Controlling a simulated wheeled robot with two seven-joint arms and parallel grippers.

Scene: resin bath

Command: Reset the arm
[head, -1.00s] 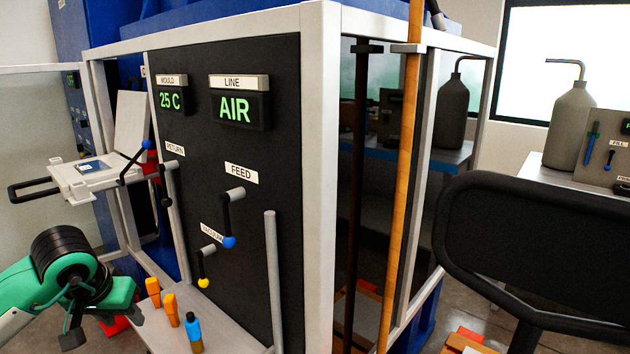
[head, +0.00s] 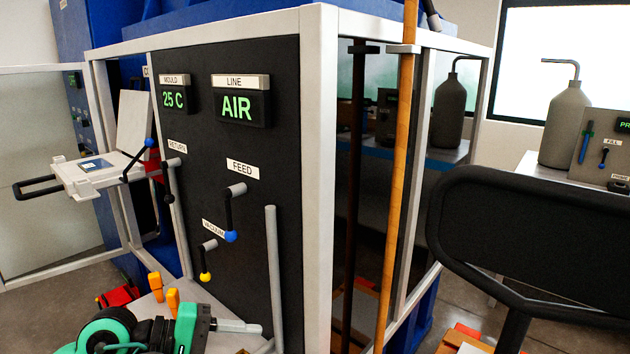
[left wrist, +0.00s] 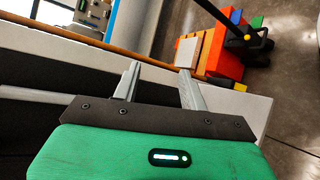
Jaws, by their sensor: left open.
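My left arm comes in at the bottom left of the head view, low in front of the black panel (head: 240,190). My left gripper (head: 245,327) points to the right near the panel's foot, beside the grey upright bar (head: 271,260). In the left wrist view my left gripper (left wrist: 157,72) is open, with two grey fingers apart and nothing between them. The panel has a feed lever with a blue knob (head: 231,236) and a vacuum lever with a yellow knob (head: 205,276). My right gripper is not in view.
Two orange objects (head: 173,301) stand on the ledge near my left arm. A white tray (head: 95,173) with a dark handle juts out at left. A wooden pole (head: 398,180) stands at the frame's corner. A black padded frame (head: 540,240) fills the right. A red item (head: 119,295) lies on the floor.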

